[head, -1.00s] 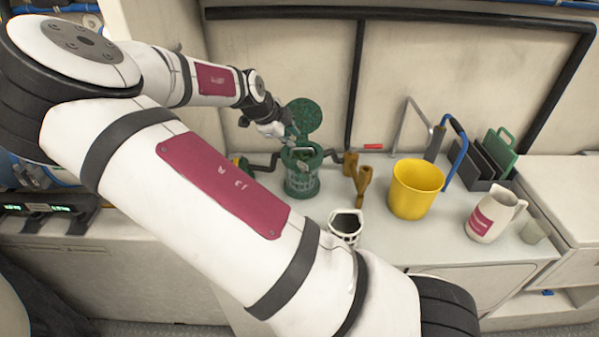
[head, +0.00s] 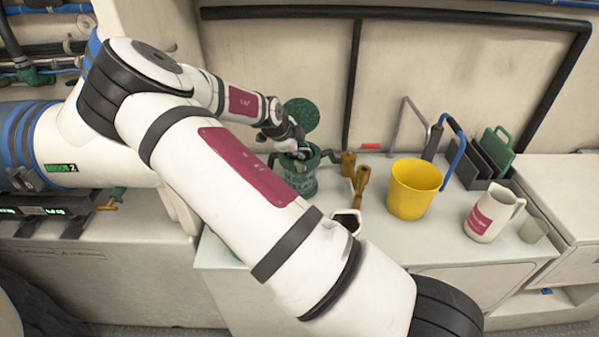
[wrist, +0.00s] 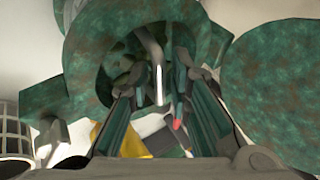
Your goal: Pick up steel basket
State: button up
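A green strainer (head: 303,181) stands on the white worktop with its round lid (head: 299,114) tipped up behind it. My gripper (head: 300,152) is at the strainer's open mouth, with its fingertips at or just inside the rim. In the wrist view my gripper (wrist: 160,88) has its fingers apart, and a bent metal bar shows between or beyond them; I cannot tell what it belongs to. A pale mesh-walled basket (head: 347,218), dark inside, stands in front of the strainer, partly behind my arm. It also shows in the wrist view (wrist: 14,128). Which one is the steel basket is unclear.
A brown fitting (head: 361,182) and a yellow bucket (head: 412,190) stand right of the strainer. A white jug (head: 492,215), a clear cup (head: 533,230) and a dark rack (head: 482,170) are further right. A wall (head: 300,60) rises behind.

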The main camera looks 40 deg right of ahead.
grip_shut()
jog(key=shift+r, duration=0.1)
